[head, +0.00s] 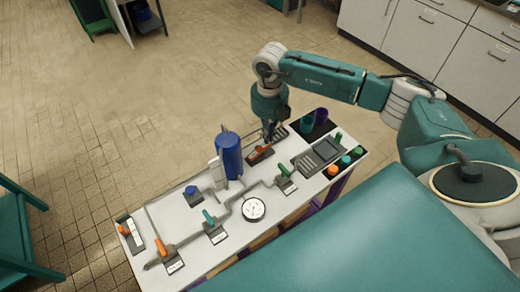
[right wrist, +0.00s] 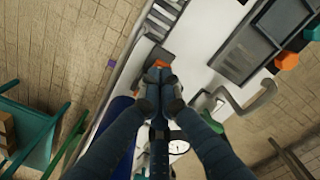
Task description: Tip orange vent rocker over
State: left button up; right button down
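The orange vent rocker (head: 260,153) sits on a dark base near the back edge of the white bench, right of the blue tank. My right gripper (head: 269,138) points down right beside the rocker, at its right end. In the right wrist view the fingertips (right wrist: 158,82) are together with nothing visible between them. An orange end of the rocker (right wrist: 160,64) shows just past the fingertips; the rest is hidden by the fingers. I cannot tell whether they touch. My left gripper is not in view.
A blue tank (head: 229,155) stands close left of the rocker. A grey tray (head: 327,149), purple cup (head: 320,116) and coloured knobs are to the right. Pipes, a round gauge (head: 253,209) and orange, teal and green handles fill the bench front.

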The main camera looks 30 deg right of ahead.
jog(key=shift+f+b, duration=0.85)
jog(key=shift+f, duration=0.45)
jog(key=shift+s+f, duration=0.1)
jog(key=shift+r+p, duration=0.45)
jog(key=shift+r, duration=0.3)
jog(key=shift+r+p, duration=2.35)
jog(key=shift+r, duration=1.25)
